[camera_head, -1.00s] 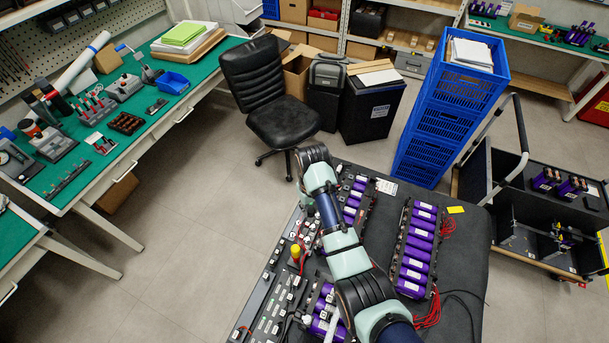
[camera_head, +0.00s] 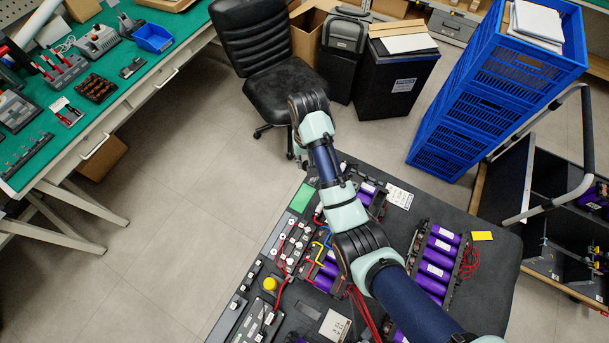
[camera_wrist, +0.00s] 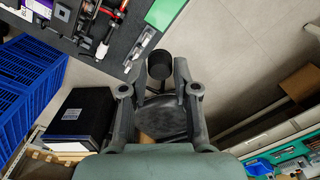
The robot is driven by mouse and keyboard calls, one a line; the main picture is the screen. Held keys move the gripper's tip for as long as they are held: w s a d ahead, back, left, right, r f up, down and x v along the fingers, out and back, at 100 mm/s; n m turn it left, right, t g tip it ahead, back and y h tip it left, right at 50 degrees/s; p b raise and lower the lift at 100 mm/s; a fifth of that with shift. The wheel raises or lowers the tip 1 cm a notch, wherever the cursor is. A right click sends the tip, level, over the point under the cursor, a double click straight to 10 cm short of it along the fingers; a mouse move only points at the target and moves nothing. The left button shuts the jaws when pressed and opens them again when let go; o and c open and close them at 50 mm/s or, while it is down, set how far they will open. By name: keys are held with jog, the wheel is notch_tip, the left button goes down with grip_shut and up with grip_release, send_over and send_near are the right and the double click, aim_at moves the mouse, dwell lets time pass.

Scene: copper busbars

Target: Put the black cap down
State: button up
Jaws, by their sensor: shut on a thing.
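In the wrist view, my gripper (camera_wrist: 160,72) is shut on the black cap (camera_wrist: 160,64), a small dark cylinder between the fingertips. The cap is just off the edge of the dark workbench (camera_wrist: 118,62) in the picture, with floor behind it. I cannot tell its height above the bench. In the head view the cap is hidden by my arm, which reaches over the bench toward its far left corner.
Battery modules with purple cells (camera_head: 435,262), red wiring and a green block (camera_head: 302,197) lie on the bench. A black chair (camera_head: 285,95), a black bin (camera_head: 392,85) and blue crates (camera_head: 480,90) stand beyond it. Floor is open to the left.

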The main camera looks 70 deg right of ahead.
notch_tip(320, 180, down, 19)
jog(key=b, duration=0.7)
jog(key=shift+r, duration=0.3)
jog(key=o, duration=0.9)
notch_tip(320, 180, up, 12)
jog(key=p, duration=0.4)
